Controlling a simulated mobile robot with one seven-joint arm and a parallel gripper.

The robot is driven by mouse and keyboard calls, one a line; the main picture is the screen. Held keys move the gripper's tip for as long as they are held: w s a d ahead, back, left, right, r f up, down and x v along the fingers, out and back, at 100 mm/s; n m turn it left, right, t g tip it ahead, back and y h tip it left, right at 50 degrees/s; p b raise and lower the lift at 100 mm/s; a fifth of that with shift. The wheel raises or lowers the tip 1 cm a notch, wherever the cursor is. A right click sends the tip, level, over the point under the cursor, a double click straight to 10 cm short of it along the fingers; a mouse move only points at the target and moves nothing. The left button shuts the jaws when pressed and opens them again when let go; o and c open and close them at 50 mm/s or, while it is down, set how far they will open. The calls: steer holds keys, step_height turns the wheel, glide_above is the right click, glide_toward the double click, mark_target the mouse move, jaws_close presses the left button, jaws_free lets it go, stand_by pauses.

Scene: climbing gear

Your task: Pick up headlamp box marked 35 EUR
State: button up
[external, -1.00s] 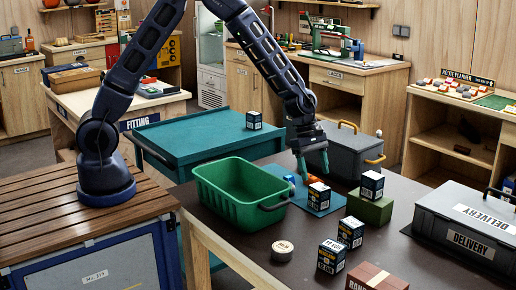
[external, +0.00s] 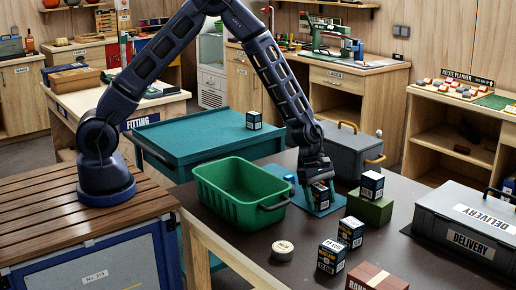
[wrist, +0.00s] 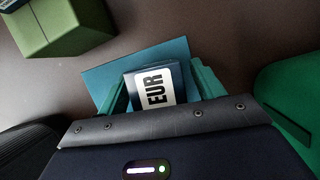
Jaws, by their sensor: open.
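A dark box with a white label reading "EUR" (wrist: 157,86) stands on the small teal mat (wrist: 100,78). The number on its label is hidden by my gripper's body in the wrist view. In the external view, the same box (external: 320,196) shows between my fingers. My gripper (wrist: 160,90) points down over it, open, with one teal finger on each side of the box. I cannot tell whether the fingers touch it. Similar dark boxes stand on a green block (external: 372,185) and on the table front (external: 350,232) (external: 331,257); their prices are too small to read.
A green bin (external: 238,212) stands left of the mat. A small blue item (external: 290,180) is at the mat's left side. The green block (external: 368,208) is close on the right.

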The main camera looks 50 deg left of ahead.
steer(key=c, duration=1.1)
steer(key=shift+r, duration=0.2)
